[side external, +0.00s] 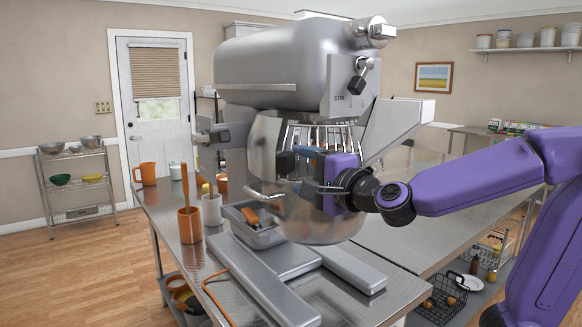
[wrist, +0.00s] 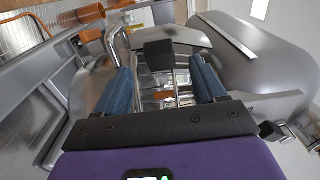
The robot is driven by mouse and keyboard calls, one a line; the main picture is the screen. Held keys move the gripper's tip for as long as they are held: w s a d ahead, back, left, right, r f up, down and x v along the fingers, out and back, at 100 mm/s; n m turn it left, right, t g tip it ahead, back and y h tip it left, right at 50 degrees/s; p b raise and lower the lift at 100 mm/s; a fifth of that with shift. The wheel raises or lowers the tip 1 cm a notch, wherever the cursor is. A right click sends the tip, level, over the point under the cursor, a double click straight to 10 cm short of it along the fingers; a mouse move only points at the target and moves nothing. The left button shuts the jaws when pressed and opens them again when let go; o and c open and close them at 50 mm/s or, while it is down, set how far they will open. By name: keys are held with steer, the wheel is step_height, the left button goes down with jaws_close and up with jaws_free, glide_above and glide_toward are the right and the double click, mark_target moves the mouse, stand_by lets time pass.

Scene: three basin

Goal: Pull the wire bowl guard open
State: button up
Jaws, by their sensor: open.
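The large grey stand mixer (side external: 290,70) stands on the metal table, with its steel bowl (side external: 318,222) beneath the head. The wire bowl guard (side external: 322,135) shows as upright wires between head and bowl. My gripper (side external: 294,158) is in front of the guard, its blue fingers overlapping the guard's lower part and the bowl rim in the side view. In the wrist view my gripper (wrist: 161,66) is open, its two blue fingers well apart. A black block (wrist: 157,54) shows between the fingertips, with a gap on both sides. Whether anything touches the fingers cannot be told.
An orange utensil pot (side external: 189,225), a white cup (side external: 212,210) and an orange mug (side external: 147,174) stand left of the mixer. A metal side shield (side external: 398,128) juts out right of the guard. The table to the right (side external: 420,240) is clear.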

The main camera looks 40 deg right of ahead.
mark_target(288, 166)
steer(key=shift+w, duration=2.35)
jaws_close()
